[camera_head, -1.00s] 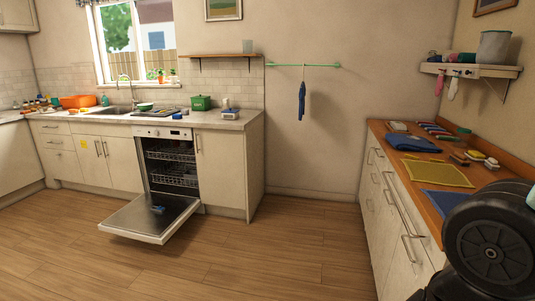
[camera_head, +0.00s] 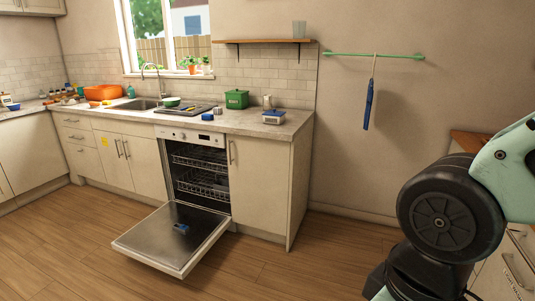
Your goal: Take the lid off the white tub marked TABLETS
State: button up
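No tub with a readable TABLETS mark shows. A small white and blue item (camera_head: 273,117) sits near the right end of the worktop, right of a green tin with white lettering (camera_head: 236,99). I cannot tell whether it is the tub, and its marking is too small to read. Another small white and blue item (camera_head: 12,106) stands at the far left of the worktop, also unreadable. My gripper is out of view; only links of my arm show at the right.
The dishwasher door (camera_head: 175,236) hangs open and low over the floor, with a small blue item (camera_head: 181,229) on it. The worktop (camera_head: 225,122) runs along the wall past the sink (camera_head: 140,104). Floor (camera_head: 285,273) is clear right of the door.

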aim_at(273, 113)
jog(key=i, duration=2.1)
